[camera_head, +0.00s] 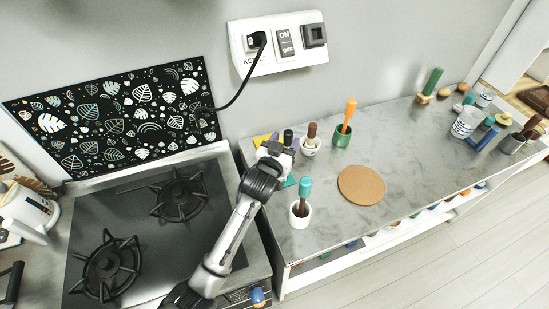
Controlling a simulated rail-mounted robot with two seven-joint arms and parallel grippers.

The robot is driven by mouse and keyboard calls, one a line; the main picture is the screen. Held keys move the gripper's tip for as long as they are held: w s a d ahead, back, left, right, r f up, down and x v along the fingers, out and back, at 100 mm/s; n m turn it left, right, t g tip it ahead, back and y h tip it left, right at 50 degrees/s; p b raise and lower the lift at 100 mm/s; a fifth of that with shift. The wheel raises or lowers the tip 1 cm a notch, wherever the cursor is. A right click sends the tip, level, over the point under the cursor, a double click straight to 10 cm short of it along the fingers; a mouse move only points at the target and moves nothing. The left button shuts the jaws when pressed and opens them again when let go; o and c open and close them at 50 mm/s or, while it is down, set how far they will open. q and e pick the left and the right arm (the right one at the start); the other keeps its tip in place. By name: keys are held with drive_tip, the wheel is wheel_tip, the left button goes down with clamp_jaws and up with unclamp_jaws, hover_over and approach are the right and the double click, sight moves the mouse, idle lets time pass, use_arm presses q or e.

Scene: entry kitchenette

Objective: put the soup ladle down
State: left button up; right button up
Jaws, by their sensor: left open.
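My left gripper (279,150) reaches over the left end of the grey marble counter (330,228), beside the stove. It is open; its fingers are small and partly hidden by the wrist. I cannot tell for sure which thing is the soup ladle. Handled things stand upright in small pots: a teal and brown handle (304,188) in a white pot (300,216), a brown handle (312,131) in a white pot (310,149) right of the gripper, and an orange handle (349,110) in a green pot (342,139). My right gripper is out of view.
A round cork mat (361,185) lies bare on the counter. A black stove (140,240) is at left, before a leaf-patterned panel (110,118). A black cord (243,88) hangs from the wall socket. A striped cup (466,123) and several small items crowd the right end.

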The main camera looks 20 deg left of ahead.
use_arm(q)
drive_tip(key=s+b, duration=0.1)
drive_tip(key=s, duration=0.9)
drive_tip(key=shift+r, duration=0.15)
drive_tip(key=shift+s+a, duration=0.1)
drive_tip(key=shift+s, duration=0.05)
